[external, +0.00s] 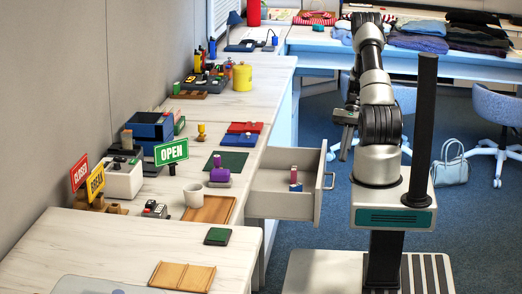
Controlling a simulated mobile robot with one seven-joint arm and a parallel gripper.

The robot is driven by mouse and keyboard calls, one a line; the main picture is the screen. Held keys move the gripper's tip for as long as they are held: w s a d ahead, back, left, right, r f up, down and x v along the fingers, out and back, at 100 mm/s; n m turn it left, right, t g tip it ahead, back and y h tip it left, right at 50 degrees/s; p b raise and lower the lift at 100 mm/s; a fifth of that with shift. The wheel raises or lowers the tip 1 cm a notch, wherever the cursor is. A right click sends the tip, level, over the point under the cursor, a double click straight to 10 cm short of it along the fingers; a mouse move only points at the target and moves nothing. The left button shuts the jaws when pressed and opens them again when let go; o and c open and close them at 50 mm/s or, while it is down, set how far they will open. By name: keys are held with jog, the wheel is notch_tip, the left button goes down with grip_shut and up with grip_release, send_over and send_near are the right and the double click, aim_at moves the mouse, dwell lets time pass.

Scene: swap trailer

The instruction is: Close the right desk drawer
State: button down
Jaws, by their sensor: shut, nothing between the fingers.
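The desk drawer (284,204) is pulled out from the desk's right side, with its grey front panel and bar handle (329,167) facing right toward my base. A small purple item and a blue and red item (295,182) stand inside it. My gripper (346,148) hangs above and a little to the right of the handle in the picture, apart from it as far as I can tell. It is shut and empty. The fingertips are small and dark, and their exact distance from the handle is unclear.
The desktop (70,235) holds an OPEN sign (171,152), a white cup (194,195), a wooden tray (212,209) and small boxes. A back table (322,38) carries folded clothes. Blue chairs (495,106) and a pale bag (451,163) are at right. Blue carpet is clear around my base.

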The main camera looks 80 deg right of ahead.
aim_at(333, 183)
jog(key=s+f+m+t+h+b, duration=0.1)
jog(key=s+f+m+t+h, duration=0.6)
jog(key=s+m+t, duration=0.6)
jog(key=w+t, duration=0.1)
jog(key=w, duration=0.4)
jog(key=w+m+t, duration=0.1)
jog(key=w, duration=0.4)
jog(key=w+b, duration=0.1)
jog(key=w, duration=0.5)
jog(key=shift+d+f+m+t, duration=0.25)
jog(key=shift+d+m+t, duration=0.05)
jog(key=shift+d+t, duration=0.1)
jog(key=shift+w, duration=0.1)
jog(key=shift+w, duration=0.1)
jog(key=w, duration=2.5)
jog(key=shift+r+p, duration=0.15)
jog(key=shift+p, duration=0.2)
jog(key=shift+w, duration=0.1)
